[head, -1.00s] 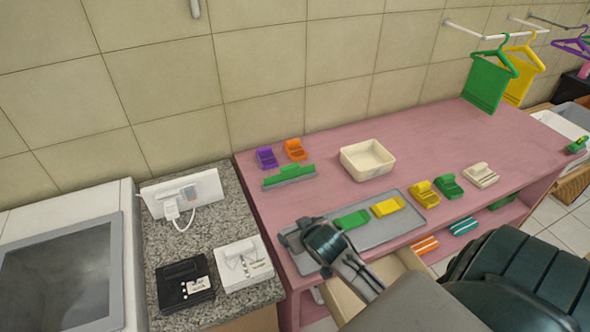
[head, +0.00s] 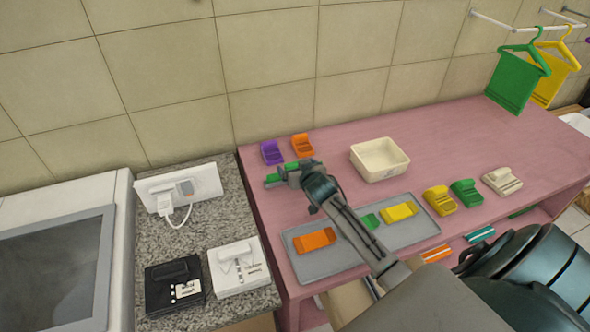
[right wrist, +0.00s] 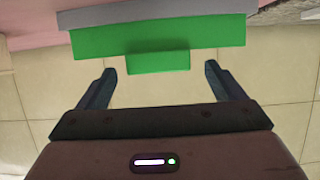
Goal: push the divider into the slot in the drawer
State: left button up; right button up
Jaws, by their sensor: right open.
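The green divider (head: 275,181) with a grey lower edge stands near the left end of the pink table, partly hidden by my right gripper (head: 290,175). In the right wrist view the divider (right wrist: 95,42) shows its green plate, a small tab and a grey strip along its far edge. My right gripper (right wrist: 160,72) is open there, its fingers apart on either side of the tab and short of the plate. The drawer (head: 348,301) under the table's front edge is mostly hidden by my right arm; its slot does not show. My left gripper is not in view.
A grey tray (head: 318,270) holds orange, green and yellow pieces in front of the divider. A cream bin (head: 381,170), purple (head: 271,153) and orange (head: 302,145) holders stand behind. More holders are at the right. A granite counter (head: 205,222) adjoins on the left.

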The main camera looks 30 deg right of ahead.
aim_at(295, 164)
jog(key=shift+w+d+p, duration=0.2)
jog(key=shift+w+p, duration=0.1)
jog(key=shift+w, duration=0.1)
jog(key=p+x, duration=0.1)
jog(key=x, duration=0.1)
jog(key=shift+w+f, duration=0.15)
jog(key=shift+w, duration=0.15)
jog(key=shift+p+x, duration=0.35)
jog(key=shift+x, duration=0.45)
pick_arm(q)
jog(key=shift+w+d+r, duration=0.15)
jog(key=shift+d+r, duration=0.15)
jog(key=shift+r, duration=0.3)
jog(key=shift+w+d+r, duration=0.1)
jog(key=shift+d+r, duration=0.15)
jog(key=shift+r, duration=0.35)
pick_arm(e)
jog(key=shift+s+f, duration=0.1)
jog(key=shift+f, duration=0.05)
jog(key=c, duration=1.1)
jog(key=shift+o, duration=0.2)
